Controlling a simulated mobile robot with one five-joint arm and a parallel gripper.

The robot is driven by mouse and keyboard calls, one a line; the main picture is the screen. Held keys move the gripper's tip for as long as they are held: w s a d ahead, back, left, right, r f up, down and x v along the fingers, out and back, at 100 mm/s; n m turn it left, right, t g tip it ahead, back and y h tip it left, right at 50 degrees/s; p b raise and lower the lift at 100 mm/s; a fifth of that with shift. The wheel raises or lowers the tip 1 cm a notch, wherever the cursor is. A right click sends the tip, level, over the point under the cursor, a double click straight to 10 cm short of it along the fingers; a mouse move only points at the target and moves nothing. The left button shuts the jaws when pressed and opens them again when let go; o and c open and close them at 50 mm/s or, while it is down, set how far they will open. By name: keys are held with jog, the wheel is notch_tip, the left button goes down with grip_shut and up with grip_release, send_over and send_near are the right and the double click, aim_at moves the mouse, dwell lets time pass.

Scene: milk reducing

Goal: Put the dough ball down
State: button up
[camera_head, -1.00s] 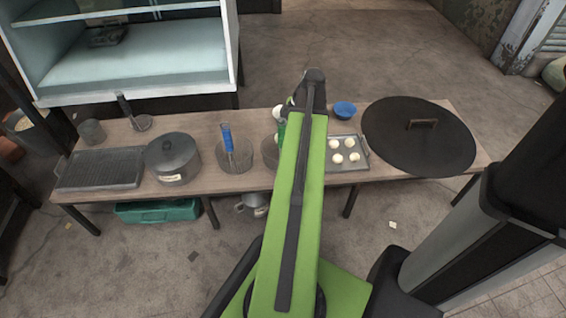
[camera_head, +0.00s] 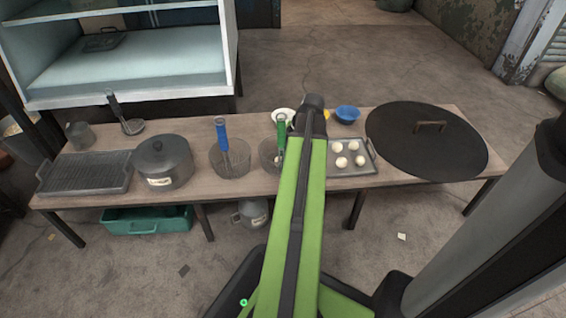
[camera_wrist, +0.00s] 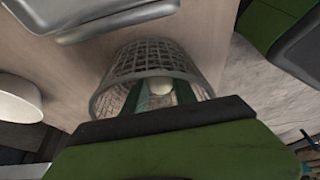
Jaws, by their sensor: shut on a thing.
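In the wrist view the pale dough ball (camera_wrist: 160,87) shows between the green fingers of my gripper (camera_wrist: 165,94). The gripper is shut on it, and its lower part is partly hidden by my gripper's body. A grey wire-mesh basket (camera_wrist: 122,68) surrounds the fingers and ball in that view. In the head view my arm covers most of my gripper. A mesh basket (camera_head: 266,160) stands just left of my arm, with a green upright piece and a small pale spot showing in it. I cannot tell whether the ball touches the basket.
A metal tray (camera_head: 371,157) with several dough balls lies right of my arm. A black lid (camera_head: 425,150) covers the table's right end. A blue bowl (camera_head: 347,114) stands behind. Left are another mesh basket (camera_head: 229,165) with a blue handle, a pot (camera_head: 162,165) and a grill pan (camera_head: 85,173).

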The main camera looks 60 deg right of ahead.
jog(key=o, duration=0.5)
jog(key=shift+f, duration=0.1)
jog(key=shift+c, duration=0.2)
jog(key=shift+o, duration=0.9)
jog(key=shift+r+p, duration=0.3)
jog(key=shift+r, duration=0.2)
jog(key=p+v, duration=1)
jog(key=v, duration=0.1)
jog(key=shift+r, duration=0.2)
jog(key=shift+s, duration=0.15)
